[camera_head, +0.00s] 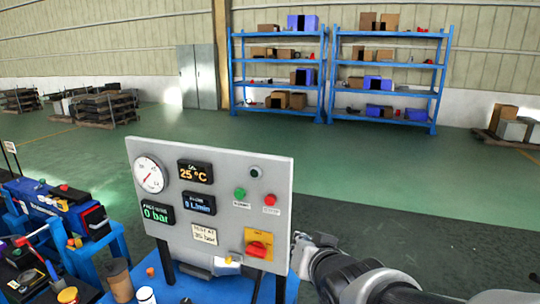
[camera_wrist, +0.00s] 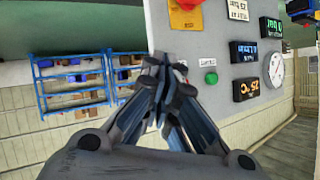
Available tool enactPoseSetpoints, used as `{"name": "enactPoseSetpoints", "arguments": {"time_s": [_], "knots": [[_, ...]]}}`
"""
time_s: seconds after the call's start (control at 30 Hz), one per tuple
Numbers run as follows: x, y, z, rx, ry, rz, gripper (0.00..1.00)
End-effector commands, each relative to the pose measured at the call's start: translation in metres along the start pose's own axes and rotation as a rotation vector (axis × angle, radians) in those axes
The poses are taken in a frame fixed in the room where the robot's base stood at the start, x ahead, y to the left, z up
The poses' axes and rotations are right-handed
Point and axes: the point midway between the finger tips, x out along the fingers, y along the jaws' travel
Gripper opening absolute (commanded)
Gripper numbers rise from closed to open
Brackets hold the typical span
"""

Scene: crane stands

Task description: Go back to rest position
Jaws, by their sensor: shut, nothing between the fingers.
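My gripper (camera_wrist: 163,88) is shut and empty in the wrist view, its fingertips together in front of the grey control panel (camera_wrist: 211,50). The picture there is turned, with the panel's writing upside down. In the head view the panel (camera_head: 180,225) stands upright on a blue bench, with a round gauge, lit displays, a green and a red button and a red rotary switch (camera_head: 257,249) on a yellow plate. My arm comes in from the lower right, and its end (camera_head: 303,250) is beside the panel's lower right edge. Whether it touches the panel I cannot tell.
A blue bench (camera_head: 205,288) carries a brown cup (camera_head: 120,281) and a white container (camera_head: 146,295) below the panel. A blue machine (camera_head: 52,207) stands at the left. Blue shelves (camera_head: 328,75) with boxes stand far back. The green floor (camera_head: 400,165) at right is clear.

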Motion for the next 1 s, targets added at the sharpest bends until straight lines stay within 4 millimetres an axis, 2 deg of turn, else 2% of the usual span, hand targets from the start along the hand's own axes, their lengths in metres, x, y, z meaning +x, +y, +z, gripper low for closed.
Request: {"name": "enactPoseSetpoints", "arguments": {"time_s": [0.03, 0.1, 0.2, 0.4, 0.5, 0.63, 1.0], "knots": [[-0.023, 0.016, 0.004, -0.027, -0.041, 0.059, 0.00], [-0.052, 0.037, 0.020, -0.067, -0.127, 0.134, 0.00], [-0.098, 0.060, 0.048, -0.115, -0.263, 0.212, 0.00], [-0.179, 0.081, 0.108, -0.179, -0.512, 0.263, 0.00], [-0.204, 0.082, 0.127, -0.198, -0.591, 0.260, 0.00], [-0.218, 0.083, 0.140, -0.209, -0.641, 0.255, 0.00], [-0.219, 0.083, 0.141, -0.211, -0.648, 0.254, 0.00]]}}
